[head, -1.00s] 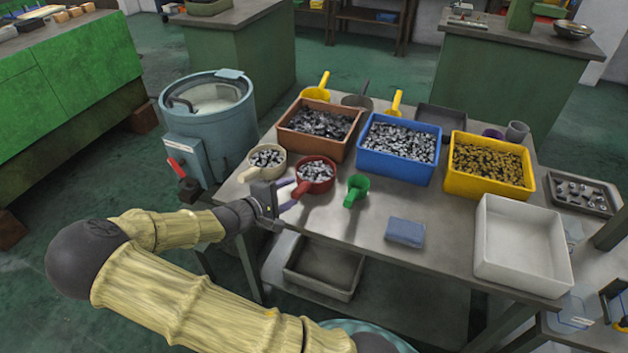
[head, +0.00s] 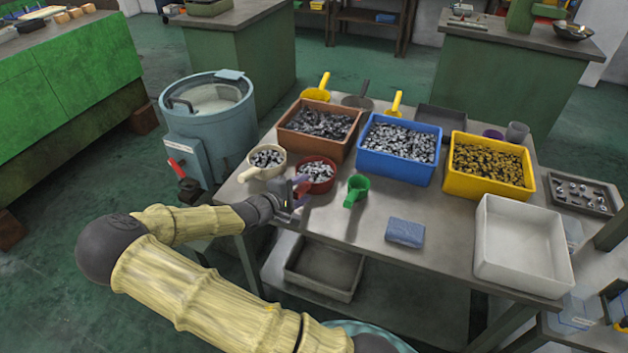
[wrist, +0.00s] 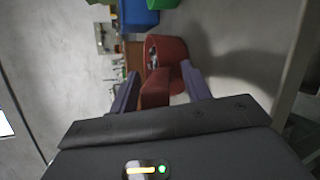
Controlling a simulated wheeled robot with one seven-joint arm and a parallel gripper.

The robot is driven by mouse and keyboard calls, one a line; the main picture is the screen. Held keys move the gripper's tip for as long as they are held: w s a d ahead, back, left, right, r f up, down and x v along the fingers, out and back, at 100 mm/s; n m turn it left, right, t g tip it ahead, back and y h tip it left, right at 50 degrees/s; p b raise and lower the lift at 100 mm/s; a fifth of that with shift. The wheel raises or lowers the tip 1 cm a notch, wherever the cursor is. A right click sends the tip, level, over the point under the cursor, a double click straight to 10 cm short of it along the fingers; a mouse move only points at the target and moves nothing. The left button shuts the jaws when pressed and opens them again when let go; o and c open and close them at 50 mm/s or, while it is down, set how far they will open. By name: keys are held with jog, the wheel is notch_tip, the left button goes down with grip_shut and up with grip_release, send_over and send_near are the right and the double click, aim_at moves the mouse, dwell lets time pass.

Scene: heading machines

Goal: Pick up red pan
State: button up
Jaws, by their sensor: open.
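The red pan (head: 316,172) stands on the grey table near its front left edge and holds small metal pieces. Its short handle points toward my gripper (head: 297,193), which hides part of it. In the wrist view the red pan (wrist: 172,50) appears sideways. Its handle (wrist: 155,88) lies between the two open purple fingers of my gripper (wrist: 158,88). I cannot tell whether either finger touches the handle.
A cream pan (head: 268,158) stands close on the left and a green scoop (head: 357,188) on the right. A brown bin (head: 318,130) and a blue bin (head: 396,160) are behind. A blue block (head: 405,232) lies right on mostly clear tabletop.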

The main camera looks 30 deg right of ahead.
dwell(0.3)
grip_shut()
notch_tip(320, 180, up, 10)
jog(key=shift+r+p, duration=0.1)
jog(key=shift+p, duration=0.35)
dwell(0.6)
